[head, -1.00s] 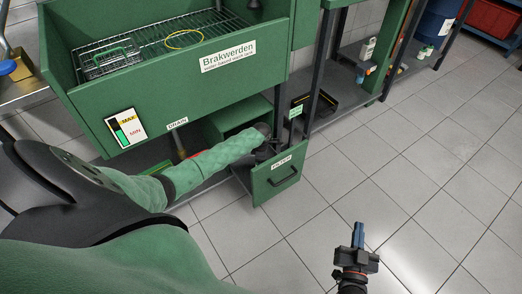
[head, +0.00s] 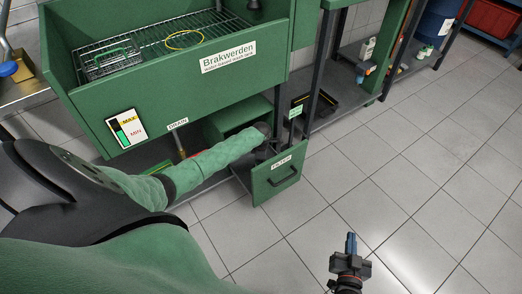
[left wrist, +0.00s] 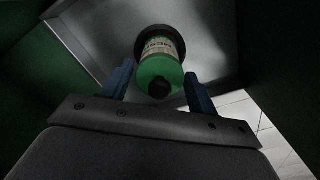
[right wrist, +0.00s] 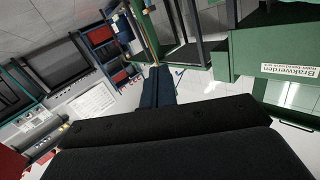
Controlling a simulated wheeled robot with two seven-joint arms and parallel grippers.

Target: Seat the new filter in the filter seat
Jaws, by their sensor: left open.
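The new filter (left wrist: 160,66) is a green cylinder with a pale label and a black end, seen in the left wrist view. Its far end meets a dark round ring (left wrist: 188,42), apparently the filter seat, on a grey surface; whether it is fully in cannot be told. My left gripper (left wrist: 160,86) is open, one blue finger on each side of the filter, with gaps showing. In the head view my left arm reaches under the green wash tank, and its gripper is hidden there. My right gripper (head: 351,243) is shut and empty, over the floor.
The green wash tank (head: 105,105) overhangs my left arm. A green drawer front labelled as filter (head: 268,188) stands out beside the forearm's end. A black tray (head: 318,100) lies on the lower shelf. The tiled floor (head: 420,190) at right is clear.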

